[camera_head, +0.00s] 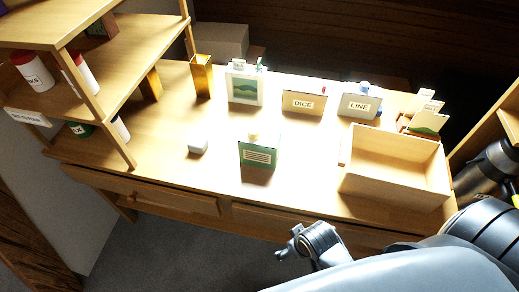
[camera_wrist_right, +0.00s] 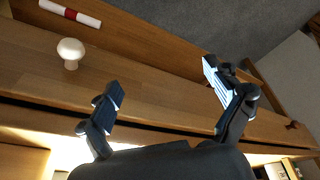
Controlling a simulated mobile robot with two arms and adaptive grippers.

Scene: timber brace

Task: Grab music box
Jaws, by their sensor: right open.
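No object is clearly marked as a music box. A green box (camera_head: 258,156) with a pale label and a small knob on top stands upright near the desk's front middle. A small white-grey box (camera_head: 198,146) lies to its left. My right gripper (camera_head: 292,243) is in front of the desk's front edge, below and to the right of the green box and apart from it. In the right wrist view my right gripper (camera_wrist_right: 165,95) is open and empty, its fingers facing the wooden drawer fronts. My left gripper is not in view.
An open wooden box (camera_head: 400,180) sits at the desk's right. Boxes labelled DICE (camera_head: 303,103) and LINE (camera_head: 358,106), a picture box (camera_head: 245,88) and a gold container (camera_head: 202,77) stand behind. A shelf (camera_head: 95,50) rises left. A pale knob (camera_wrist_right: 70,50) is near my fingers.

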